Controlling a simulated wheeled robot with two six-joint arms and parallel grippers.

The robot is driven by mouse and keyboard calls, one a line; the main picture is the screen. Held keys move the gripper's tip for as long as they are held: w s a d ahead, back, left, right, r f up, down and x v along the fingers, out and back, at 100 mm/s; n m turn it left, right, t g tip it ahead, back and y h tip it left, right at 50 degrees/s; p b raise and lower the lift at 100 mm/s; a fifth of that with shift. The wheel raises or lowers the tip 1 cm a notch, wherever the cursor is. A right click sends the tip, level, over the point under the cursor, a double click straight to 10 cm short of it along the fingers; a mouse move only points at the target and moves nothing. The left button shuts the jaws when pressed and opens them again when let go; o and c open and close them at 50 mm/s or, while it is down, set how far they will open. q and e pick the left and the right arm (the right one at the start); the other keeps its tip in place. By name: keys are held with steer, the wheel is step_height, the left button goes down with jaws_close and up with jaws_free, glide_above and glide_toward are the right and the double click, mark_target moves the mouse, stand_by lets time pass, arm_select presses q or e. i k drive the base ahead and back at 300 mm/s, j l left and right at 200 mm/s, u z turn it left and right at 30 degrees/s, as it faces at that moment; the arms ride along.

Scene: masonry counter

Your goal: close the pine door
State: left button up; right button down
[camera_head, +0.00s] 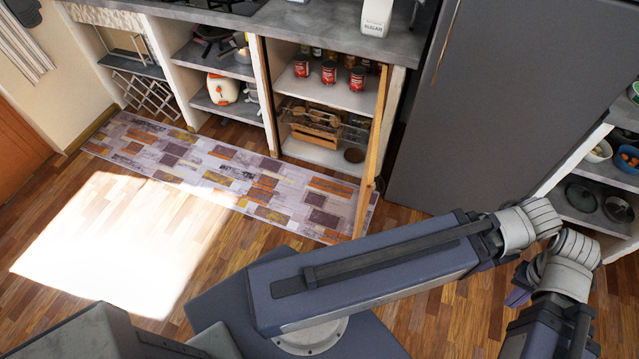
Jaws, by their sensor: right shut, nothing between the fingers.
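The pine door (372,150) stands open at the right side of the middle cupboard. I see it nearly edge-on, as a tall narrow strip of pale wood jutting out over the rug. A small dark handle shows on its right face. The open cupboard (342,97) shows its shelves. My right arm crosses the lower middle, and its wrist bends down at the right. My right gripper (548,332) is at the lower right, shut and empty, well apart from the door; its tips are hard to make out. My left gripper is out of view.
A patterned rug (215,163) lies in front of the cupboards. Red cans (329,72) and a wooden crate (316,124) stand inside the cupboard. A tall grey fridge (500,100) is right of the door. Shelves with bowls (598,151) are at far right. The wooden floor at left is clear.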

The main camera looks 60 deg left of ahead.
mark_target(369, 178)
steer(key=i+u, duration=0.2)
steer(key=u, duration=0.25)
steer(key=i+l+u, duration=0.1)
steer(key=u, duration=0.35)
steer(key=i+l+u, duration=0.2)
steer(key=u, duration=0.2)
steer(key=i+l+u, duration=0.15)
steer(key=u, duration=0.3)
steer(key=i+l+u, duration=0.2)
steer(key=l+u, duration=0.15)
steer(key=k+u, duration=0.2)
steer(key=k, duration=0.45)
